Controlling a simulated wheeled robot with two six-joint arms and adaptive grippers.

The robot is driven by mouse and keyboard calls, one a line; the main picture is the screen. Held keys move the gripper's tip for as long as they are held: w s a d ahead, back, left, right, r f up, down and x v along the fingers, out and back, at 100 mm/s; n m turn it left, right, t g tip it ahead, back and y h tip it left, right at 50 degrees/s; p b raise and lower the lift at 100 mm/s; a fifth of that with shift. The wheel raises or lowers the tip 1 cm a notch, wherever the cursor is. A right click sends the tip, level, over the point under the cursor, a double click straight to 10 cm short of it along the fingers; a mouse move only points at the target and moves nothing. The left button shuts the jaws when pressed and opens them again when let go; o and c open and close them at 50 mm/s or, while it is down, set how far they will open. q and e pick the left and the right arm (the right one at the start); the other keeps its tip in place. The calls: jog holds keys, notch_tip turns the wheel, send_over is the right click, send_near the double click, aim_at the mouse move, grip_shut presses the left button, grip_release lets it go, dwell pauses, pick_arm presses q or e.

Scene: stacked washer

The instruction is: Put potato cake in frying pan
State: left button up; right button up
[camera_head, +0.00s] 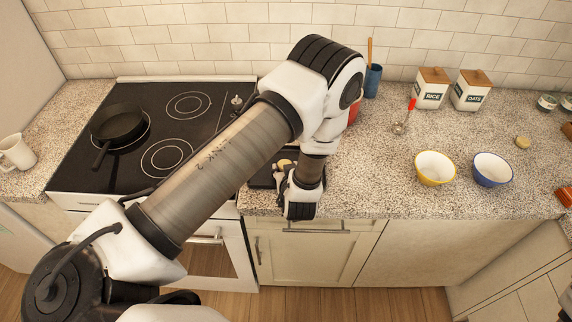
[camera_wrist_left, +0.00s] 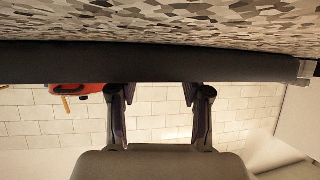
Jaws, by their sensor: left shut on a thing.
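The frying pan (camera_head: 118,123) is black and sits empty on the left rear of the stove's cooktop, its handle toward the front. The tan potato cake (camera_head: 285,163) shows small on a dark tray (camera_head: 258,180) at the counter's front edge, just right of the stove. My left gripper (camera_head: 281,174) is low at the tray, shut on the potato cake. In the left wrist view the fingers (camera_wrist_left: 159,94) stand apart, and the tray's dark edge (camera_wrist_left: 160,62) hides their tips and the cake. My right gripper is not in view.
The black cooktop (camera_head: 200,135) is otherwise clear. A white mug (camera_head: 17,152) stands left of it. A yellow bowl (camera_head: 435,168), a blue bowl (camera_head: 491,170), a red-handled ladle (camera_head: 403,120) and canisters (camera_head: 432,92) are to the right. My arm hides part of the counter and stove.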

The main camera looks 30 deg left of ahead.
pick_arm(q)
jog(key=shift+s+f, duration=0.1)
jog(key=shift+f, duration=0.1)
jog(key=o, duration=1.1)
